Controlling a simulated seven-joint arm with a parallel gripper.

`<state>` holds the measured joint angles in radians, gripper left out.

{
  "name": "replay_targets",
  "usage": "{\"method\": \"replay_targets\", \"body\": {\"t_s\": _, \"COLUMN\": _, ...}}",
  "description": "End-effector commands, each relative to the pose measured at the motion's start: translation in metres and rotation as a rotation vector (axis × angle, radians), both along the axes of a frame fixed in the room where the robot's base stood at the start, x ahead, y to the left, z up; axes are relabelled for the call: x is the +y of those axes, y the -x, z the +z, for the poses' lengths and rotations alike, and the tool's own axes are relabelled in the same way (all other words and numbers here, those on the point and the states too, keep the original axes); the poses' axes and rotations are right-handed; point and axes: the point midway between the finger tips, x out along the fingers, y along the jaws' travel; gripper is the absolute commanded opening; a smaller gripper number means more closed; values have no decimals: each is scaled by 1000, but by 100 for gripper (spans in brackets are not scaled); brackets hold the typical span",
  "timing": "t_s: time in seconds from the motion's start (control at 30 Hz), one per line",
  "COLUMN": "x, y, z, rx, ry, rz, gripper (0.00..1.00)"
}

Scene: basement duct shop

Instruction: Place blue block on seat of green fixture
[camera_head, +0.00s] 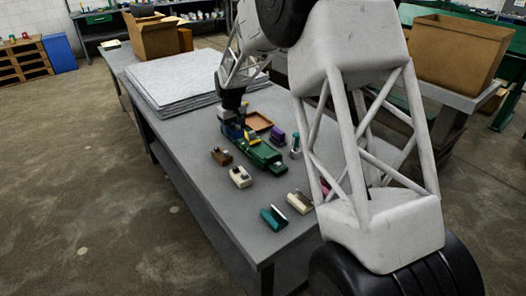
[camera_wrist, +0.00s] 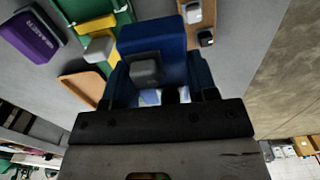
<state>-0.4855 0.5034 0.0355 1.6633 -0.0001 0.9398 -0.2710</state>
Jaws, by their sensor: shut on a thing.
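The blue block (camera_wrist: 152,40) is in my gripper (camera_wrist: 158,92) and fills the middle of the wrist view. In the head view my gripper (camera_head: 232,117) points down at the far end of the green fixture (camera_head: 262,155), with blue showing just below it. The fixture's yellow part (camera_head: 253,138) is beside the blue. In the wrist view the green fixture (camera_wrist: 124,14) and yellow parts (camera_wrist: 97,25) lie up and left of the block. The seat is not clearly visible, and I cannot tell whether the block touches the fixture.
A shallow brown tray (camera_head: 260,121) lies behind the fixture and a purple block (camera_head: 277,134) to its right. A brown block (camera_head: 221,156), a cream block (camera_head: 241,177) and a teal block (camera_head: 273,218) lie nearer. Grey sheets (camera_head: 180,82) are stacked at the table's far end.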

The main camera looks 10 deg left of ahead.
Motion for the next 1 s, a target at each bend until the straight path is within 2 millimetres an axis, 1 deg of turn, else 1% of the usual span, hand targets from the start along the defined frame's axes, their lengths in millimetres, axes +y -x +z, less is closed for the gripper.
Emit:
{"method": "replay_targets", "body": {"t_s": 0.03, "x": -10, "y": 6, "z": 2, "rx": -2, "ry": -1, "rz": -1, "gripper": 17}}
{"method": "replay_targets", "body": {"t_s": 0.1, "x": -23, "y": 15, "z": 2, "rx": -1, "ry": -1, "rz": 2, "gripper": 17}}
{"method": "replay_targets", "body": {"t_s": 0.47, "x": -86, "y": 64, "z": -2, "rx": -1, "ry": -1, "rz": 11, "gripper": 17}}
{"method": "replay_targets", "body": {"t_s": 0.7, "x": -126, "y": 101, "z": -6, "rx": -1, "ry": -1, "rz": 18, "gripper": 17}}
{"method": "replay_targets", "body": {"t_s": 0.9, "x": -152, "y": 128, "z": -10, "rx": -1, "ry": -1, "rz": 24, "gripper": 17}}
{"method": "replay_targets", "body": {"t_s": 1.0, "x": -161, "y": 137, "z": -12, "rx": -1, "ry": -1, "rz": 26, "gripper": 17}}
